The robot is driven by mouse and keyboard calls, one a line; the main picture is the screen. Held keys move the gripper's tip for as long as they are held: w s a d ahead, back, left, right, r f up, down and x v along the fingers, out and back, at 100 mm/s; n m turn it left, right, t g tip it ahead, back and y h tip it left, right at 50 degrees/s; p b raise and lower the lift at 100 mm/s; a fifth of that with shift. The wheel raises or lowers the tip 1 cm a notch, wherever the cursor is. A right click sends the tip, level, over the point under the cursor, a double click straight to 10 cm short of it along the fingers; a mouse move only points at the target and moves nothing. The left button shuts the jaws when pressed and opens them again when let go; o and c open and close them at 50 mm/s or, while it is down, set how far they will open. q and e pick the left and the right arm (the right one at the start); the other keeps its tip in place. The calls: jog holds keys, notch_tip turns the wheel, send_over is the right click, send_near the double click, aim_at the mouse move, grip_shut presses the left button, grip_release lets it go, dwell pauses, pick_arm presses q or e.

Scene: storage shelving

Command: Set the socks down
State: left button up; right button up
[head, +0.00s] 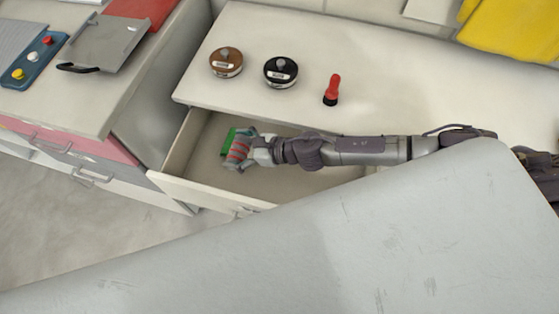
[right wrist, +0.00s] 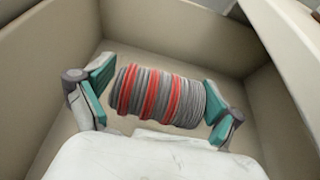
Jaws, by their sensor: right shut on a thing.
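The socks (right wrist: 157,95) are a grey roll with red stripes. In the right wrist view they sit between the two fingers of my right gripper (right wrist: 158,97), which is shut on them. In the head view the striped socks (head: 239,148) and my right gripper (head: 241,150) are inside the open drawer (head: 177,186), at its left end. The drawer walls surround the gripper in the right wrist view. I cannot tell whether the socks touch the drawer floor. My left gripper is not in view.
On the counter (head: 400,85) above the drawer stand a brown round container (head: 226,62), a black round container (head: 280,72) and a red and black object (head: 332,90). A yellow cloth-like item (head: 510,30) lies at the upper right. The drawer's right part looks empty.

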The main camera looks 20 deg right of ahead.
jog(key=s+d, duration=0.2)
jog(key=d, duration=0.1)
jog(key=s+d, duration=0.2)
jog(key=d, duration=0.1)
jog(key=s+d, duration=0.2)
jog(key=d, duration=0.1)
jog(key=shift+s+d+b, duration=0.3)
jog(key=shift+d, duration=0.05)
jog(key=shift+f, duration=1.7)
jog(key=shift+f, duration=0.1)
jog(key=shift+f+b, duration=0.55)
jog(key=shift+b, duration=0.2)
jog(key=o, duration=0.7)
jog(key=shift+o, duration=0.5)
jog(key=shift+s, duration=0.1)
jog(key=shift+a+f, duration=0.1)
